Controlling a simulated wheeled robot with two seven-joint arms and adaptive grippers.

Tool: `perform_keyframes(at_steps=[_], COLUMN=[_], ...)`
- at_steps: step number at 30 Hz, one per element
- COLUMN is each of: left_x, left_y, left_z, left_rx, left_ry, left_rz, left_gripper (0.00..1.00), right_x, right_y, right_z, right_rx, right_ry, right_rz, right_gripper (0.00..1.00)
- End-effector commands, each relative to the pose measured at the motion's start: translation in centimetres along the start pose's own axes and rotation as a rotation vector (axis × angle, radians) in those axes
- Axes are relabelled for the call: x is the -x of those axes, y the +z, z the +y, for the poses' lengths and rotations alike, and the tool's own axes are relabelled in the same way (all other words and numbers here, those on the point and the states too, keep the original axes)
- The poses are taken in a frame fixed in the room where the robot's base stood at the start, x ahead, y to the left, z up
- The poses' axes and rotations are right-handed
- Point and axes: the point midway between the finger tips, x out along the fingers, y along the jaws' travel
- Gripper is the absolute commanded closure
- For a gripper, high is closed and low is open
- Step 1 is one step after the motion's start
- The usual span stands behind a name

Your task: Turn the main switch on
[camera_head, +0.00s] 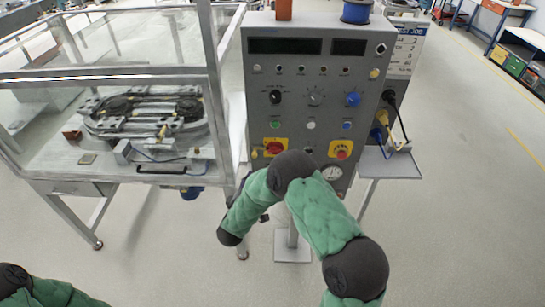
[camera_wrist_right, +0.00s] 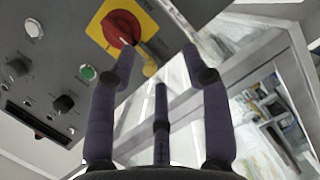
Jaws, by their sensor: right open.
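The red rotary main switch (camera_head: 275,147) sits on a yellow plate at the lower left of the grey control panel (camera_head: 330,75). In the right wrist view the red switch (camera_wrist_right: 122,27) is at the top, just beyond and left of my right fingertips. My right gripper (camera_wrist_right: 159,52) is open, its fingers spread with nothing between them. It appears apart from the switch, though the exact gap is unclear. In the head view my green right arm largely hides this gripper. My left gripper is out of view; only part of my left arm shows at the lower left.
A glass-walled case (camera_head: 145,75) with the ring track (camera_head: 150,112) stands left of the panel. A second red knob (camera_head: 341,152) on yellow sits right of the switch. A side shelf with cables (camera_head: 388,160) is at the panel's right. Open floor lies further right.

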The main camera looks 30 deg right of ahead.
Motion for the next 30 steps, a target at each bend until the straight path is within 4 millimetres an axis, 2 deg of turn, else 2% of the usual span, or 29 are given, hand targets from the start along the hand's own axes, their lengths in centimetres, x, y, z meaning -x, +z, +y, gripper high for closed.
perform_keyframes(at_steps=[1, 4, 7, 11, 24, 30], left_x=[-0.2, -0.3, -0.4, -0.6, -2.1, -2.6], left_y=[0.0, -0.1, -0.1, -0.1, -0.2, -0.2], left_z=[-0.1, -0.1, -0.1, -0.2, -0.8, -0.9], left_rx=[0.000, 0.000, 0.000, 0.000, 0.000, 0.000], left_ry=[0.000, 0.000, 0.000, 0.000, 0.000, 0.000], left_rz=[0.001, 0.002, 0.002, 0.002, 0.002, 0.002], left_gripper=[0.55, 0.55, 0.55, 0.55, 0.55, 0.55], right_x=[0.0, 0.2, 0.3, -0.2, -7.2, -9.4], right_y=[0.2, 0.6, 1.0, 1.2, 2.2, 2.5], right_z=[1.3, 3.2, 4.3, 4.7, 5.8, 6.2], right_rx=[0.046, 0.126, 0.171, 0.190, 0.187, 0.188], right_ry=[0.051, 0.118, 0.150, 0.162, 0.161, 0.159], right_rz=[-0.034, -0.095, -0.134, -0.151, -0.151, -0.148], right_gripper=[0.51, 0.51, 0.51, 0.51, 0.51, 0.51])
